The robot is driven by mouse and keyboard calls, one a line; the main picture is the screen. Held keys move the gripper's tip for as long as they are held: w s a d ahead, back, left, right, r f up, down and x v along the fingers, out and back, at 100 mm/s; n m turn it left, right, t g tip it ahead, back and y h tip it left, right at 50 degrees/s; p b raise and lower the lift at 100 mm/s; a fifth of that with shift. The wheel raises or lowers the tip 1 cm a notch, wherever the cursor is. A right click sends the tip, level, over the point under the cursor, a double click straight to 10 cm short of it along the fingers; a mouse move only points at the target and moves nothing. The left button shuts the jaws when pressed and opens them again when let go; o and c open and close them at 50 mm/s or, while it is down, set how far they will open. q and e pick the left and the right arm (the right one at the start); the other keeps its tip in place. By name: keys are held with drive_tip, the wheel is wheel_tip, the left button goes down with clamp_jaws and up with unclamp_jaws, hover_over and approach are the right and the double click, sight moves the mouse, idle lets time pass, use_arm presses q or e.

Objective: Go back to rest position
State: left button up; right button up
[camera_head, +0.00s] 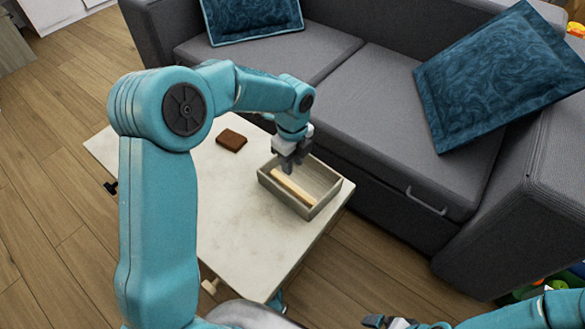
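My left arm comes in from the left and reaches over a low pale table (235,235). My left gripper (289,167) points down over the far left part of a grey-brown open box (327,202). A pale wooden stick (292,187) lies in the box, just below and in front of the gripper. The gap between the fingers is too small to read. My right gripper (378,321) is low at the bottom edge, partly cut off, away from the table. Its opening does not show clearly.
A dark brown block (231,140) lies on the table left of the box. A grey sofa (355,110) with blue cushions (500,72) stands close behind the table. Wooden floor (55,190) is open at the left. Colourful items (540,288) sit at the lower right.

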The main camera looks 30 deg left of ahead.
use_arm(q)
wheel_tip(320, 180, up, 2)
drive_tip(key=shift+r, duration=0.25)
idle(0.5)
